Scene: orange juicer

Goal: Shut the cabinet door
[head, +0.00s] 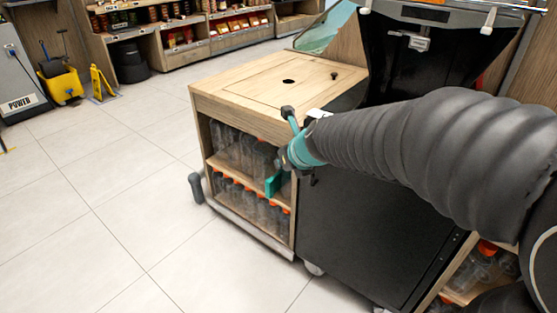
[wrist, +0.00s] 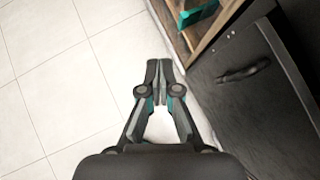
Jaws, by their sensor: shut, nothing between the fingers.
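The black cabinet door (head: 365,225) is on the front of the juicer cabinet, below and behind my arm in the head view. In the wrist view the black door (wrist: 255,110) fills the right side, with a dark handle (wrist: 245,72) on it. I cannot tell how far the door stands open. My gripper (wrist: 160,68) is shut and empty. It is over the floor to the left of the handle, apart from it, near the cabinet's lower edge. In the head view my arm hides part of the cabinet front, and the fingertips are hard to make out.
Left of the door, an open wooden shelf (head: 248,170) holds several clear bottles with orange caps. More bottles (head: 484,266) show at the lower right. The tiled floor (head: 110,190) at left is clear.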

